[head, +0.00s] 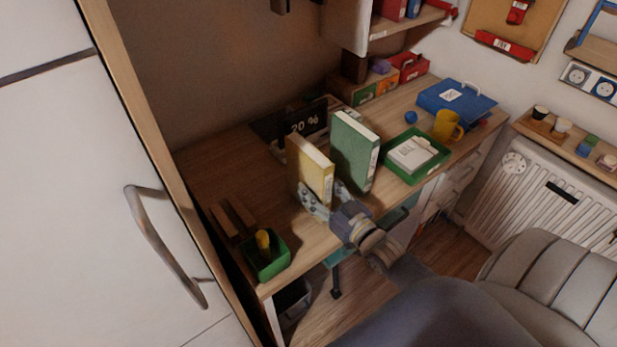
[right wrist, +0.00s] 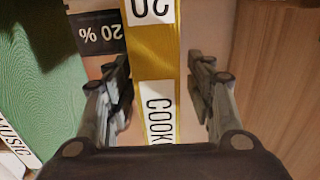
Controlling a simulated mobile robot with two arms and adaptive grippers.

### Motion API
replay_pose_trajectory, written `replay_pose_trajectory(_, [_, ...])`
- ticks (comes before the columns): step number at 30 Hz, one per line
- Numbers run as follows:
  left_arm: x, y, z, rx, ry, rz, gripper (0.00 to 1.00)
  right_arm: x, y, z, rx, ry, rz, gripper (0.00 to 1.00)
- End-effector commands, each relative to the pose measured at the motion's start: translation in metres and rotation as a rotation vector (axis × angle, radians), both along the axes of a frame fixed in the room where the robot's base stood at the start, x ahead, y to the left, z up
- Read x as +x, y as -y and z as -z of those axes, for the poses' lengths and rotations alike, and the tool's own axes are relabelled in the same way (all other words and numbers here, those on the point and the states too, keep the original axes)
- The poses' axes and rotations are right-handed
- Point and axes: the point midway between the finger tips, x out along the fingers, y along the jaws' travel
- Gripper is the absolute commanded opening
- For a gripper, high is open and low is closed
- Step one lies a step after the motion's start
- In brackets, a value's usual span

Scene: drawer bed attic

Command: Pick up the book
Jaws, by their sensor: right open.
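A yellow book (head: 309,170) stands upright on the wooden desk (head: 222,160). In the right wrist view the yellow book (right wrist: 153,60) shows its spine with white labels, one reading "COOK". A green book (head: 354,150) stands upright to its right; in the right wrist view the green book (right wrist: 45,75) is at the left with a "MUSIC" label. My right gripper (head: 325,200) is at the yellow book's near side. In the wrist view its open fingers (right wrist: 162,85) are on either side of the yellow spine, with gaps visible. My left gripper is not in view.
A dark "20 %" sign (head: 305,121) stands behind the books. A green tray (head: 416,168) with a white notepad lies to the right, near a yellow mug (head: 447,125) and a blue case (head: 455,98). An armchair (head: 540,275) is at the lower right.

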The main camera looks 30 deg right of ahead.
Motion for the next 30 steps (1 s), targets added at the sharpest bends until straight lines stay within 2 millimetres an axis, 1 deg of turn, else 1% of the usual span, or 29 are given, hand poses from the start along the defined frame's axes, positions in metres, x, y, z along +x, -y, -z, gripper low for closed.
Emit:
replay_pose_trajectory(1, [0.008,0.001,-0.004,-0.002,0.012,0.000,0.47,0.008,0.000,-0.003,0.000,0.002,0.000,0.50])
replay_pose_trajectory(5, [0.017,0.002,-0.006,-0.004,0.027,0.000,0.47,0.023,-0.001,-0.002,0.000,0.001,0.000,0.50])
replay_pose_trajectory(9, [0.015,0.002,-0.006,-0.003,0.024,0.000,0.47,0.030,-0.002,-0.001,0.000,0.000,0.000,0.50])
replay_pose_trajectory(15, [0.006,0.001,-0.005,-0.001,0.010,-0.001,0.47,0.030,-0.002,-0.001,0.000,-0.001,0.000,0.50])
replay_pose_trajectory(16, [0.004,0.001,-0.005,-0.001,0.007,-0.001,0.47,0.030,-0.002,-0.001,0.000,-0.001,0.000,0.45])
replay_pose_trajectory(17, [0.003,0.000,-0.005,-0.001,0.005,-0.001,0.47,0.030,-0.002,-0.001,0.000,-0.001,0.000,0.39])
replay_pose_trajectory(18, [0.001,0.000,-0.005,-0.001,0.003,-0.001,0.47,0.030,-0.002,-0.001,0.000,-0.001,0.000,0.30])
replay_pose_trajectory(20, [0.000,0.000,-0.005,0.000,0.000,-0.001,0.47,0.030,-0.002,-0.001,0.000,-0.001,0.000,0.16])
replay_pose_trajectory(21, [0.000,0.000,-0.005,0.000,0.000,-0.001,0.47,0.030,-0.002,-0.001,0.000,-0.001,0.000,0.07])
replay_pose_trajectory(22, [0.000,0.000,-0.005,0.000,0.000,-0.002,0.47,0.030,-0.002,-0.001,0.000,-0.001,0.000,0.00])
replay_pose_trajectory(30, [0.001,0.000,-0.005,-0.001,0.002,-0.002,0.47,0.030,-0.002,-0.003,-0.001,0.005,0.000,0.00])
